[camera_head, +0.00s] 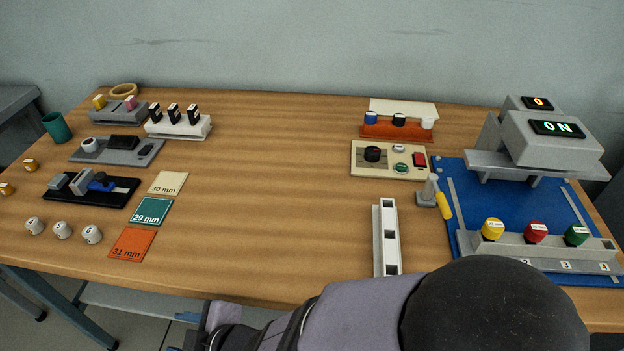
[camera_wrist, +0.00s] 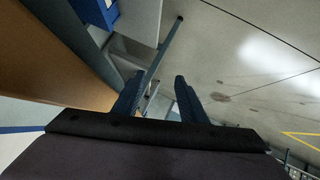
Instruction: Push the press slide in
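The press (camera_head: 552,140) stands at the right of the table, with a grey head and lit displays reading "ON" and "0". Its blue base (camera_head: 463,190) has pale rails along both sides. A grey slotted block (camera_head: 520,254), apparently the press slide, lies across the front of this base, out from under the head. Yellow (camera_head: 492,229), red (camera_head: 535,233) and green (camera_head: 577,236) capped pieces sit in its slots. My gripper (camera_wrist: 158,85) is open and empty in the wrist view, pointing past the table edge toward the floor. My arm covers the bottom of the head view.
A yellow-handled lever (camera_head: 443,204) stands left of the blue base. A pale slotted rack (camera_head: 386,238) and a control panel (camera_head: 390,160) are further left. Mm-marked cards (camera_head: 132,244), white cylinders (camera_head: 62,230) and small fixtures fill the left side. The table's middle is clear.

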